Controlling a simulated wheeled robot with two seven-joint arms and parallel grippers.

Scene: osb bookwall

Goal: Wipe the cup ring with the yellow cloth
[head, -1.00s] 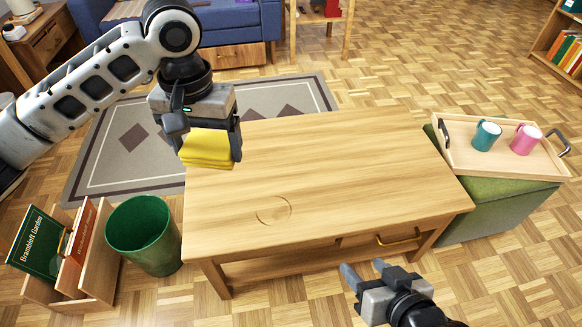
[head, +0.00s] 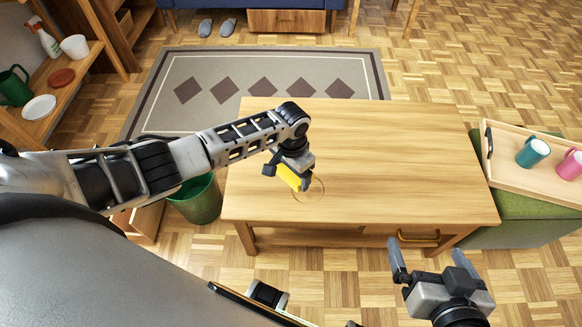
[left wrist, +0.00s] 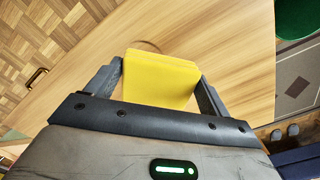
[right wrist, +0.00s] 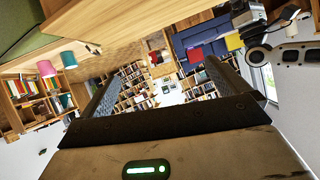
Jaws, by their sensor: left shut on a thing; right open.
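The yellow cloth (head: 290,177) is a folded pad held between the fingers of my left gripper (head: 295,181), at the left part of the wooden table (head: 400,150). The left wrist view shows the cloth (left wrist: 160,80) gripped on both sides, with the table top behind it. The cup ring (head: 318,196) is a thin dark circle on the table near its front left; the gripper and cloth cover its upper left part. I cannot tell whether the cloth touches the wood. My right gripper (head: 428,262) is open and empty in front of the table's front edge.
A tray (head: 502,168) with a teal mug (head: 533,153) and a pink mug (head: 571,164) rests on a green ottoman (head: 535,232) at the right. A green bin (head: 196,200) stands left of the table. The rest of the table top is clear.

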